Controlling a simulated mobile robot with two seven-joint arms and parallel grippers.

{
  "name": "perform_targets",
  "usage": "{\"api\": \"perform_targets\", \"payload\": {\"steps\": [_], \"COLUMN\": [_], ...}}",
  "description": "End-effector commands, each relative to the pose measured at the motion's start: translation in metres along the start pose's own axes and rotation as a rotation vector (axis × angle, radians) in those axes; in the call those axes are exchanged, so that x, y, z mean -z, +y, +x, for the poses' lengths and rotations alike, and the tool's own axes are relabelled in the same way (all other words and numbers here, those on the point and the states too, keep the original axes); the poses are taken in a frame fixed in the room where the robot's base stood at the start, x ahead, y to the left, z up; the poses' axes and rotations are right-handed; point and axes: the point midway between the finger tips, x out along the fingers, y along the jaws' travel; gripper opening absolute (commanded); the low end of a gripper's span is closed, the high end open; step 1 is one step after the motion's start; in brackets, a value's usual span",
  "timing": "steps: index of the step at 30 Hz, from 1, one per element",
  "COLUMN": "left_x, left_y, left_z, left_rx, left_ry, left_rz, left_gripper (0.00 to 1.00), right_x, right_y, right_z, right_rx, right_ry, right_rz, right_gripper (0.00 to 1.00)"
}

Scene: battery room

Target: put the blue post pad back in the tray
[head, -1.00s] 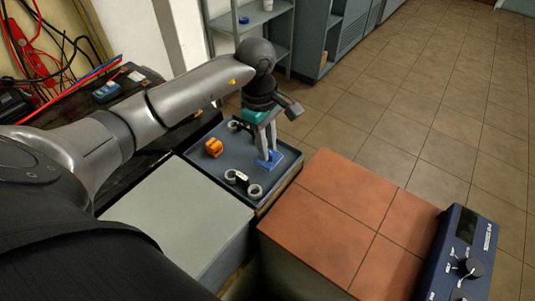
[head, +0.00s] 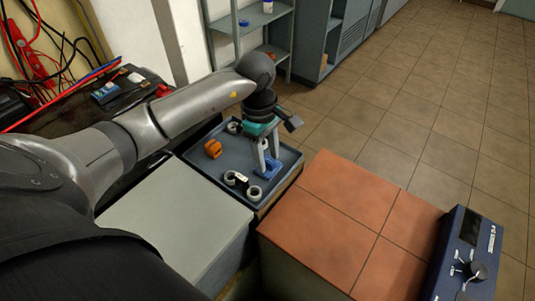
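The blue post pad (head: 267,171) is in the dark grey-blue tray (head: 212,173), toward its right side. My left gripper (head: 268,164) points down at the pad, with its fingertips at the pad's upper part. Whether the fingers still press on the pad is too small to tell. An orange piece (head: 213,149) lies at the tray's left, and a black-and-white ring-ended part (head: 242,185) lies near its front edge. Another ring-ended part (head: 234,127) is at the back, partly hidden by my gripper. My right gripper is out of view.
A pale grey-green surface (head: 175,220) is in front of the tray. Shelves (head: 270,35) stand behind, and cables hang at the left.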

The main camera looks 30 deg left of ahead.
Motion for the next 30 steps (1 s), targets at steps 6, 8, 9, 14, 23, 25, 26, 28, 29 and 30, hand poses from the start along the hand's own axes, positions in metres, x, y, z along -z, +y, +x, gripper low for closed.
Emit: {"api": "perform_targets", "payload": {"steps": [6,8,9,14,23,25,26,28,29,30], "left_x": [0.0,0.0,0.0,0.0,0.0,0.0,0.0,0.0,0.0,0.0], "left_y": [0.0,0.0,0.0,0.0,0.001,0.0,0.0,0.001,0.001,0.001], "left_z": [0.0,0.0,-0.001,-0.008,-0.049,-0.059,-0.063,-0.074,-0.078,-0.084], "left_rx": [0.0,0.0,0.0,-0.001,-0.002,-0.002,-0.001,-0.002,-0.002,-0.002], "left_ry": [0.0,0.0,0.0,0.001,0.001,0.002,0.002,0.001,0.001,0.001], "left_rz": [0.0,0.0,0.0,0.0,0.001,0.001,0.001,0.001,0.001,0.0], "left_gripper": [0.53,0.53,0.53,0.53,0.53,0.53,0.53,0.53,0.53,0.53], "right_x": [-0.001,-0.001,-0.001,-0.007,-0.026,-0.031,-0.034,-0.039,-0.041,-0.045], "right_y": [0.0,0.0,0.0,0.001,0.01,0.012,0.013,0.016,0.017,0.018], "right_z": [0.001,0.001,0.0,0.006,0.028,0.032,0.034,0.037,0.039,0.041], "right_rx": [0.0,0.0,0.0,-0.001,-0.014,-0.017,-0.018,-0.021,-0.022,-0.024], "right_ry": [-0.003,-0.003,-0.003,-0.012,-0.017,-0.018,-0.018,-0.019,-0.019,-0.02], "right_rz": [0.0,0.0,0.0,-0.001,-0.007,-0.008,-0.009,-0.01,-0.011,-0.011], "right_gripper": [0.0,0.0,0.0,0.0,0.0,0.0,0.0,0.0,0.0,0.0]}}
